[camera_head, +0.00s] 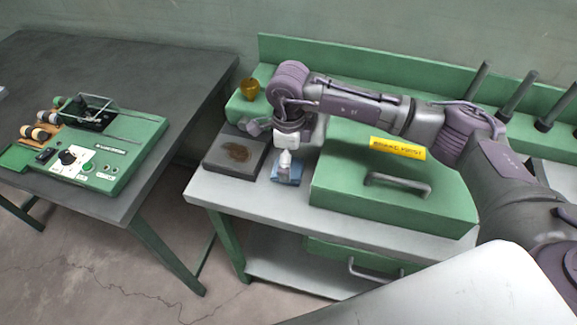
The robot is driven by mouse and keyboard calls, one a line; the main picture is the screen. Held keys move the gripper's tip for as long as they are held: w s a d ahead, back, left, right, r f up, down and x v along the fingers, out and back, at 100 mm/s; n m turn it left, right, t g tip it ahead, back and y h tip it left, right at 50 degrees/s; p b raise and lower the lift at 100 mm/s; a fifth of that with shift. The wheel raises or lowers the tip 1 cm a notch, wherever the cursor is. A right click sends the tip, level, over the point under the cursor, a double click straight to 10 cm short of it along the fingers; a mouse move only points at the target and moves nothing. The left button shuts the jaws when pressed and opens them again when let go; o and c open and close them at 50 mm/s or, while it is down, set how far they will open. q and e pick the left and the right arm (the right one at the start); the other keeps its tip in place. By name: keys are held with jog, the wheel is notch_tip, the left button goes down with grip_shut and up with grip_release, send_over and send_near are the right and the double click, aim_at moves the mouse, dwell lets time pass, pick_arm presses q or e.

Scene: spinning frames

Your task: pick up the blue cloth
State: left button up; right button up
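The blue cloth (294,179) is a small folded-looking patch. It lies on the pale grey top of the green workbench, between a dark square slab and a green box. My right arm reaches in from the right, over the green box. Its gripper (285,162) points down directly over the cloth, with its tips at or just above it. The gripper covers the cloth's middle, and whether the fingers are open or closed on it is too small to tell. My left gripper is not in view.
The dark slab (222,160) with a brown patch sits left of the cloth. The green box (345,192) with a grey handle and yellow label stands close on the right. An amber object (249,89) is behind. A dark table (150,75) holds a green device (110,160).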

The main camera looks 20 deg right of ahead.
notch_tip(320, 180, down, 2)
jog(key=shift+f, duration=0.4)
jog(key=c, duration=1.1)
jog(key=shift+w+r, duration=0.1)
jog(key=shift+r, duration=0.1)
pick_arm(q)
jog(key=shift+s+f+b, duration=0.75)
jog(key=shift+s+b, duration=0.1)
jog(key=shift+b, duration=0.1)
pick_arm(e)
notch_tip(320, 180, up, 10)
jog(key=shift+f, duration=0.15)
